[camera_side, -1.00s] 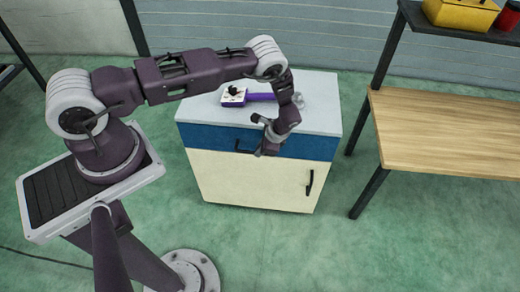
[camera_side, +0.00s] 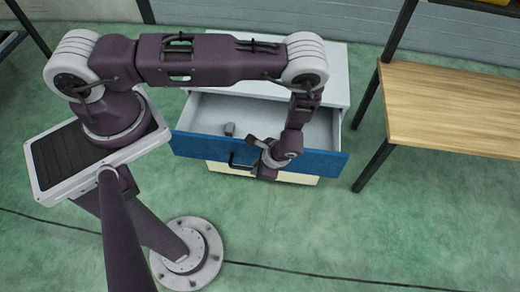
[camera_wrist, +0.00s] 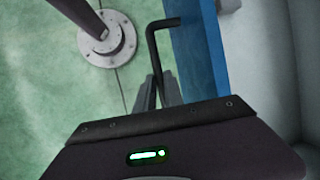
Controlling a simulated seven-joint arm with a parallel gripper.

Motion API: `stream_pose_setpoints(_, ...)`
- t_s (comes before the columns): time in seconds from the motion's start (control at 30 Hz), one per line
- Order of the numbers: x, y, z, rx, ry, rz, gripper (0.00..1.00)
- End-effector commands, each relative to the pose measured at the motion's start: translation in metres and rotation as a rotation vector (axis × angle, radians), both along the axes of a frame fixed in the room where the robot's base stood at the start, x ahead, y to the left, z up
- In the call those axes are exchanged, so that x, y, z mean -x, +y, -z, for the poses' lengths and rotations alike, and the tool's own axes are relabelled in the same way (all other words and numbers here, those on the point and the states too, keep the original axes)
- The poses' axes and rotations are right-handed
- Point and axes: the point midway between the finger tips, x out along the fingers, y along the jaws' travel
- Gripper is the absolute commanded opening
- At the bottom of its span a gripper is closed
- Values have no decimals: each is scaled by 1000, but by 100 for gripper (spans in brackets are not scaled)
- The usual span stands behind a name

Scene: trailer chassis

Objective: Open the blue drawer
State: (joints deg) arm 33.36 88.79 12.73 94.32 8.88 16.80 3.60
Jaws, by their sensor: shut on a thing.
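The blue drawer (camera_side: 322,162) stands pulled well out of the cabinet (camera_side: 337,82), with its grey inside showing. Its black handle (camera_side: 236,160) is on the blue front. My gripper (camera_side: 256,158) is at the front of the drawer, shut on the handle near its right end. In the wrist view the dark fingers (camera_wrist: 157,92) close around the bent black handle (camera_wrist: 152,45), beside the blue front (camera_wrist: 198,50). The arm hides part of the drawer and the cabinet top.
A small grey object (camera_side: 229,129) lies inside the drawer. A wooden-topped table (camera_side: 450,110) with dark legs stands at the right of the cabinet. The green floor (camera_side: 360,230) in front is clear apart from my own stand.

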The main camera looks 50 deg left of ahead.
Motion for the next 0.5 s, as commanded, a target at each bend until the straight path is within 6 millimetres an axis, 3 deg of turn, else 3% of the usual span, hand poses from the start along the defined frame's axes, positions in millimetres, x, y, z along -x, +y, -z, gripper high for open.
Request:
stream_pose_setpoints(0.2, 20, -19, 0, 0, 1, 2, 0)
stream_pose_setpoints(0.5, 29, -28, 0, -1, 2, -2, 0)
